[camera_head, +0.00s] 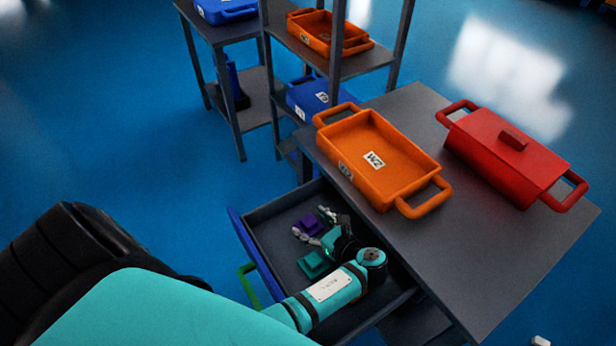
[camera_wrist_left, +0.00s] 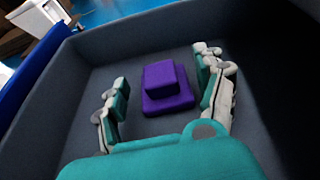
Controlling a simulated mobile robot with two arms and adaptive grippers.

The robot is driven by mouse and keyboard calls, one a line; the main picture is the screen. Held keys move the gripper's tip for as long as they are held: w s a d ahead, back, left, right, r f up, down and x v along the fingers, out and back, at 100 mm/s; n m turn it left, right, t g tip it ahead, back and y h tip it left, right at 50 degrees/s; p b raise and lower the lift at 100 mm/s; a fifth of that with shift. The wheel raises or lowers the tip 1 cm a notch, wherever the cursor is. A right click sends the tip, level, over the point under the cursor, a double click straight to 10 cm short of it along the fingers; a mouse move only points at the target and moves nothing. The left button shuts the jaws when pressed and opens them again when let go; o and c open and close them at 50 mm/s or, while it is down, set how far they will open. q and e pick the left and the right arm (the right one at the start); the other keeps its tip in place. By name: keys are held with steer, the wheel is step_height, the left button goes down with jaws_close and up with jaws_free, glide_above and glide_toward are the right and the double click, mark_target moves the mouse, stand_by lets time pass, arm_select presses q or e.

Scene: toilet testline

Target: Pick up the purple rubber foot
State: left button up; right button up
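The purple rubber foot (camera_head: 311,225) lies on the floor of the open drawer (camera_head: 270,212). It is a small stepped block with a smaller block on a wider base, and it also shows in the left wrist view (camera_wrist_left: 167,88). My left gripper (camera_head: 309,221) reaches down into the drawer. Its two fingers are spread, one on each side of the purple foot, with a visible gap to it in the left wrist view (camera_wrist_left: 163,72). Whether the fingertips are level with the foot is hard to tell. My right gripper is not in view.
A teal block (camera_head: 313,264) lies in the drawer beside my left arm. The drawer walls stand close around the gripper. On the tabletop (camera_head: 480,262) above are an orange tray (camera_head: 368,140) and a red lidded box (camera_head: 497,165). Shelves with blue and orange trays (camera_head: 318,45) stand behind.

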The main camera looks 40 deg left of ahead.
arm_select(q)
steer(key=shift+a, duration=0.1)
steer(key=shift+c, duration=1.1)
steer(key=shift+f, duration=0.1)
steer(key=shift+c, duration=1.1)
steer(key=c, duration=0.7)
steer(key=shift+a, duration=0.1)
jaws_close()
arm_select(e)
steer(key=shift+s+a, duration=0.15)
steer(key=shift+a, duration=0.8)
